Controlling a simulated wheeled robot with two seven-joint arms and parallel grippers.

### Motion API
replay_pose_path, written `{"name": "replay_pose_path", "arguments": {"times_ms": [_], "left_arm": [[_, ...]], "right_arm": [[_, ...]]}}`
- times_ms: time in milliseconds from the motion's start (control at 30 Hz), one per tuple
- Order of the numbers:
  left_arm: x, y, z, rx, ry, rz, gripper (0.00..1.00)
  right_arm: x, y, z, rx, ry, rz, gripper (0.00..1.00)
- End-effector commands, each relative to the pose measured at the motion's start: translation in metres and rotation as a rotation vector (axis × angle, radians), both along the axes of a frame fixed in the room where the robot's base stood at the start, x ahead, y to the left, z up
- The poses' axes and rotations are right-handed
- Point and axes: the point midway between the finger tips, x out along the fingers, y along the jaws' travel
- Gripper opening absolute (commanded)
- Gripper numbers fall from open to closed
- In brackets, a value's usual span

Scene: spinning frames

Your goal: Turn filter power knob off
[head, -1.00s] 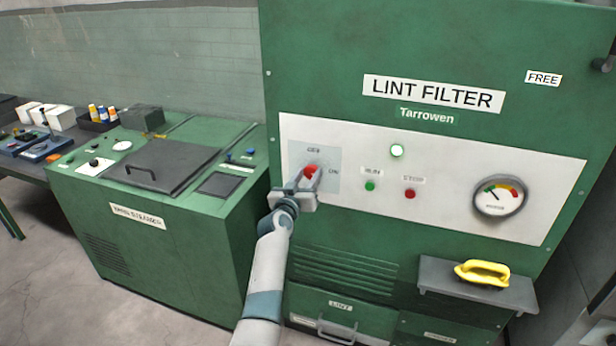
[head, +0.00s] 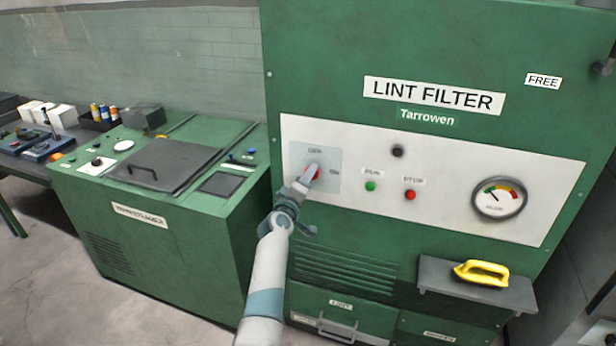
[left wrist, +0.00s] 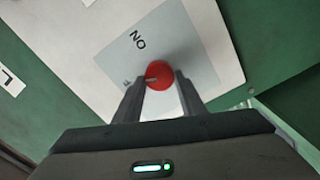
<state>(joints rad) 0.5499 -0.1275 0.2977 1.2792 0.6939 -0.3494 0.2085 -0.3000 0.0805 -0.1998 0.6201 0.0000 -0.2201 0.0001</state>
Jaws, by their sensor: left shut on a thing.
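The red power knob (head: 314,173) sits on a pale grey plate (head: 327,183) on the lint filter's white panel. OFF is printed above the knob and ON to its right. My left gripper (head: 308,178) is shut on the knob from below left. In the left wrist view the two fingers (left wrist: 161,77) stand on either side of the round red knob (left wrist: 160,88). A pale mark on the knob faces the label partly hidden by the left finger, away from ON. The round lamp (head: 398,151) above the buttons is dark. My right gripper is not in view.
Right of the knob are a green button (head: 370,186), a red button (head: 410,195) and a gauge (head: 499,198). A green steamer cabinet (head: 150,235) stands at left.

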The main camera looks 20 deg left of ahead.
Motion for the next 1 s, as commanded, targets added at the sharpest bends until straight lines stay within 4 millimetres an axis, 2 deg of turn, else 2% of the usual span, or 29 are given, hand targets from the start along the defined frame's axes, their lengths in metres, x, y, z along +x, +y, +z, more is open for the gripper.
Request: {"name": "replay_pose_path", "arguments": {"times_ms": [200, 500, 1000], "left_arm": [[-0.0001, -0.0002, -0.0013, -0.198, 0.009, 0.000, 0.14], [-0.0002, 0.0006, -0.0026, -0.385, 0.015, 0.001, 0.14], [-0.0002, 0.0005, -0.0033, -0.450, 0.017, 0.001, 0.14]], "right_arm": [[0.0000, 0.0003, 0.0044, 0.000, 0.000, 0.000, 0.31], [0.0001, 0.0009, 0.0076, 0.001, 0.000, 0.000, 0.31], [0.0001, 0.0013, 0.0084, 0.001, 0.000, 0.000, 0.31]]}}
